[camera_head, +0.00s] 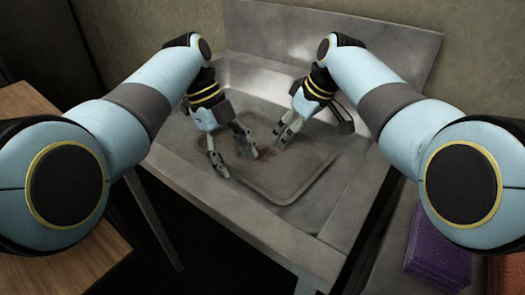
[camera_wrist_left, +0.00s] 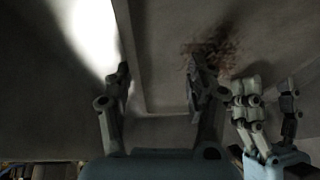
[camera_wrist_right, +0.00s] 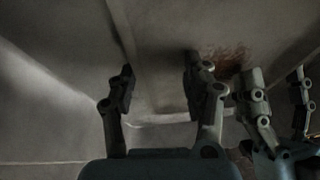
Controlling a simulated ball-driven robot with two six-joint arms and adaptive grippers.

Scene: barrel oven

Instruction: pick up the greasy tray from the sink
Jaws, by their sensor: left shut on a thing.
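The greasy tray (camera_head: 287,181) is a shallow grey metal tray lying in the sink (camera_head: 322,217), with a reddish-brown stain (camera_head: 267,153) on its floor. The stain also shows in the left wrist view (camera_wrist_left: 215,50) and the right wrist view (camera_wrist_right: 228,58). My left gripper (camera_head: 233,160) is at the tray's left side, shut on its edge, with one finger on each side. My right gripper (camera_head: 282,134) is at the tray's far side, its fingers apart around the far edge. I cannot tell whether they touch it. The arms hide parts of the tray's edges.
The sink has a tall metal backsplash (camera_head: 330,35) against the wall. A wooden table (camera_head: 30,110) stands at the left. Purple folded cloths (camera_head: 438,250) lie at the lower right. The floor in front of the sink is dark.

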